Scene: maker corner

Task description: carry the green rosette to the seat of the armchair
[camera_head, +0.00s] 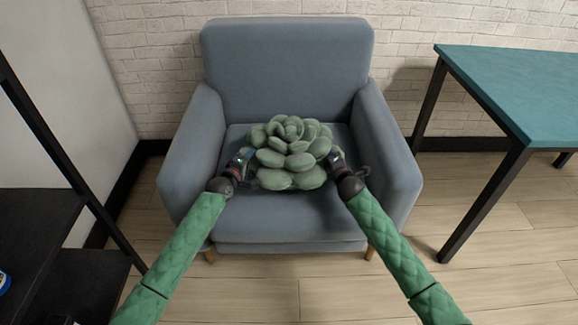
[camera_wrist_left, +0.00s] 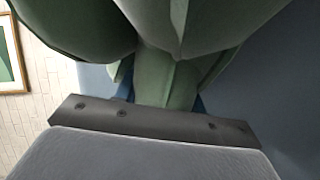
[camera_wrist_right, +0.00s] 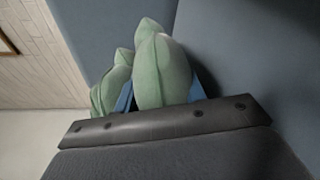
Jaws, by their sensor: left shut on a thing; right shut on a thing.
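The green rosette (camera_head: 292,150) is a large succulent-shaped object with thick overlapping leaves. In the head view it is over the seat of the blue-grey armchair (camera_head: 287,228), between the two armrests. I cannot tell whether it touches the seat. My left gripper (camera_head: 250,163) is shut on its left side, and my right gripper (camera_head: 330,163) is shut on its right side. The rosette's leaves also show close up in the left wrist view (camera_wrist_left: 175,70) and in the right wrist view (camera_wrist_right: 160,70). The fingertips are partly hidden by the leaves.
A teal-topped table (camera_head: 530,90) with dark legs stands to the right of the armchair. A black shelf (camera_head: 50,230) is at the left. A white brick wall (camera_head: 150,50) is behind the chair. Wooden floor (camera_head: 300,295) is open in front.

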